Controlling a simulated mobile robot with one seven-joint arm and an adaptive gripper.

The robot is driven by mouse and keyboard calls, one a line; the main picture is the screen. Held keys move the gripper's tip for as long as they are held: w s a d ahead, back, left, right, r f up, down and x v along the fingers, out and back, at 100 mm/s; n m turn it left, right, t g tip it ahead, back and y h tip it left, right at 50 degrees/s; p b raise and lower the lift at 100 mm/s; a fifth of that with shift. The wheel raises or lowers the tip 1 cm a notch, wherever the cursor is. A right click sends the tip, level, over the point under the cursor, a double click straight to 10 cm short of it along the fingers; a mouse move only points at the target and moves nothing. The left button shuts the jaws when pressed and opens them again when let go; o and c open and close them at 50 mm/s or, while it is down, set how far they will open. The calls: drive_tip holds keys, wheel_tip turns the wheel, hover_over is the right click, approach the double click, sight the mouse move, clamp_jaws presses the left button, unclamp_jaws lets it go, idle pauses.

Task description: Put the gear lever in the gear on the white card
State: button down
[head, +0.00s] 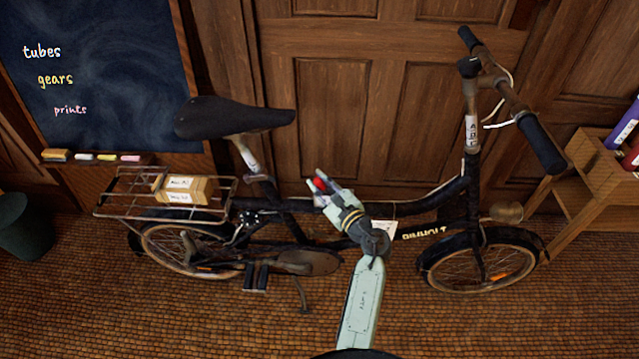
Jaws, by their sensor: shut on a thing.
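My gripper (326,190) is over the bicycle frame between the saddle and the handlebar, its fingers pointing up and left. It is shut on a small red knob (320,184), which looks like the end of the gear lever. The rest of the lever and its gear positions are hidden by the fingers or too small to make out. A white card (388,227) shows on the frame just right of my wrist, partly covered by my arm. Its writing cannot be read.
The black bicycle (440,205) stands against wooden doors (335,110). Its saddle (235,117) is left of my gripper, and its rear rack (120,210) carries a cardboard box (200,190). A wooden shelf (580,195) stands at right. Tiled floor in front is clear.

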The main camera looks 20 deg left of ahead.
drive_tip(key=shift+f, duration=0.1)
idle(0.4)
drive_tip(key=b, duration=0.1)
drive_tip(key=d+m+b, duration=0.1)
drive_tip(key=shift+w+f+t+y+b, duration=0.15)
drive_tip(key=shift+t+y+b, duration=0.15)
drive_tip(key=shift+w+d+m+t+b, duration=0.1)
drive_tip(key=shift+d+m+t+b, duration=0.3)
drive_tip(key=shift+b, duration=0.5)
drive_tip(key=m+b, duration=0.1)
drive_tip(key=d+r+m+t+y+b, duration=0.1)
drive_tip(key=b, duration=0.1)
drive_tip(key=shift+w+d+m, duration=0.2)
drive_tip(key=shift+d+m, duration=0.05)
drive_tip(key=shift+m, duration=0.05)
drive_tip(key=shift+d+r+m+t+b, duration=0.2)
drive_tip(key=shift+d+m+t+b, duration=0.1)
drive_tip(key=shift+m+b, duration=0.15)
drive_tip(key=shift+a, duration=0.1)
drive_tip(key=c, duration=1.4)
unclamp_jaws()
drive_tip(key=shift+c, duration=0.2)
